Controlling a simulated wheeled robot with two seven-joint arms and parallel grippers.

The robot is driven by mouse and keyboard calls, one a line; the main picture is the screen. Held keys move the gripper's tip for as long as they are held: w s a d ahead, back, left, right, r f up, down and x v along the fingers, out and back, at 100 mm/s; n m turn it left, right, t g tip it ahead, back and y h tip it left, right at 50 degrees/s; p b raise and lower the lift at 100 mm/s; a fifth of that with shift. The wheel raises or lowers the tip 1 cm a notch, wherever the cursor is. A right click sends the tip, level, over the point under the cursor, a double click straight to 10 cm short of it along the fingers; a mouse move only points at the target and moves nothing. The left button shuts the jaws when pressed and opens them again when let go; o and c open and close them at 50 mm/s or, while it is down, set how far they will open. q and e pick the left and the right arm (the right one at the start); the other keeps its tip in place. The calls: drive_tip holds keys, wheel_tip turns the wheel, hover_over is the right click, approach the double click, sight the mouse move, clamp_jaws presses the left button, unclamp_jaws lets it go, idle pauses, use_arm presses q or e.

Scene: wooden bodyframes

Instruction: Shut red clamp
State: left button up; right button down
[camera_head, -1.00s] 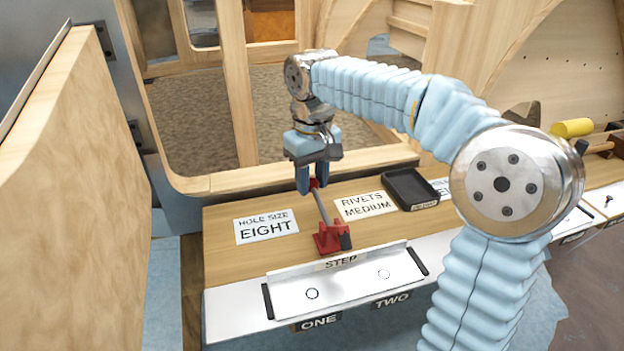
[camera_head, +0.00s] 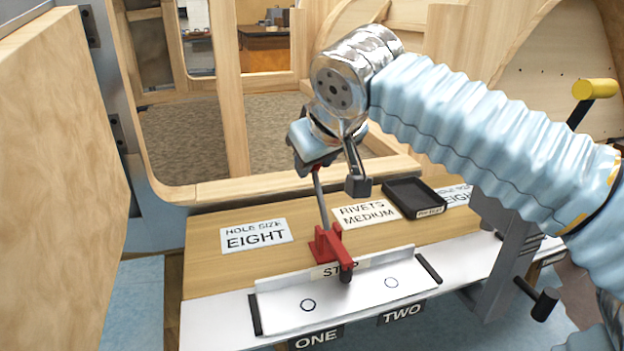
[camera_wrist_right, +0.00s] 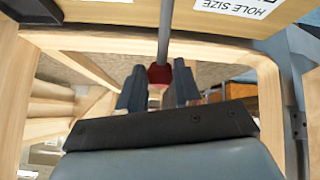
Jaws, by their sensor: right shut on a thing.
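The red clamp (camera_head: 325,246) stands on the wooden bench at the back edge of the metal step plate. Its grey lever (camera_head: 320,203) rises nearly upright from the base, and its red arm with a black tip (camera_head: 346,275) reaches forward over the plate. I cannot tell whether the tip touches it. My right gripper (camera_head: 318,167) is at the top of the lever. In the right wrist view my right gripper (camera_wrist_right: 158,88) has its dark fingers on both sides of the lever's red knob (camera_wrist_right: 160,75). My left gripper is not in view.
The metal step plate (camera_head: 285,296) has two marked circles. A black tray (camera_head: 413,197) and paper labels (camera_head: 256,236) lie on the bench. A wooden panel (camera_head: 60,170) stands at the left, and a wooden frame rises behind the bench.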

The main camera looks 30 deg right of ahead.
drive_tip(key=shift+s+a+r+t+b, duration=0.1)
drive_tip(key=shift+s+r+t+b, duration=0.15)
drive_tip(key=shift+s+t+b, duration=0.15)
drive_tip(key=c, duration=0.8)
unclamp_jaws()
drive_tip(key=p+v, duration=0.2)
drive_tip(key=v, duration=1.1)
drive_tip(key=shift+s+a+r+p, duration=0.15)
drive_tip(key=shift+s+r+p, duration=0.05)
drive_tip(key=shift+r+p, duration=0.1)
